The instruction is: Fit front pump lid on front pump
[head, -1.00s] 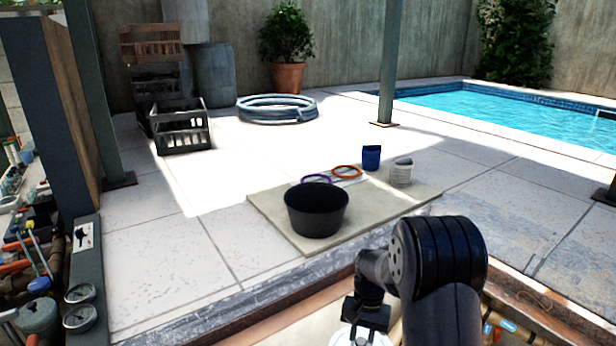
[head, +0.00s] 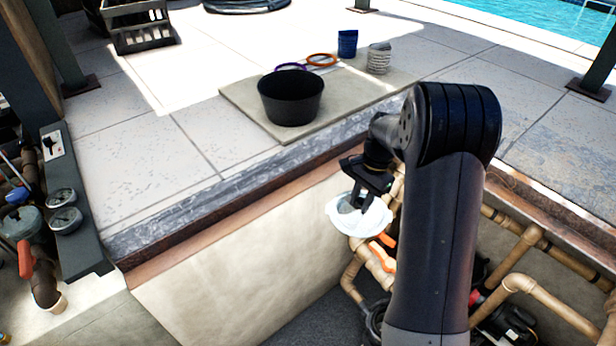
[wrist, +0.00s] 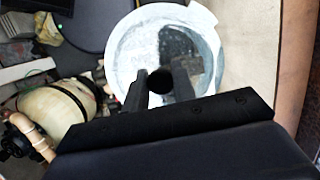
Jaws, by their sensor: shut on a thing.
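My gripper (head: 360,198) is shut on a white, round, partly see-through lid (head: 345,223) and holds it in the air over the pit, near its pale wall. In the wrist view both fingers of my gripper (wrist: 160,80) close on a dark knob at the lid's middle, and the lid (wrist: 125,55) fills the top centre. Below and to the right in the head view, dark pump parts (head: 508,325) show among the pipes on the pit floor. I cannot tell which pump is the front one. My arm hides part of the pit.
Tan pipes (head: 520,283) with orange handles (head: 383,255) stand in the pit close to the lid. The pit's stone edge (head: 200,210) runs behind my gripper. On the deck, a black bucket (head: 291,100) sits on a mat. Gauges (head: 65,220) stand at the left.

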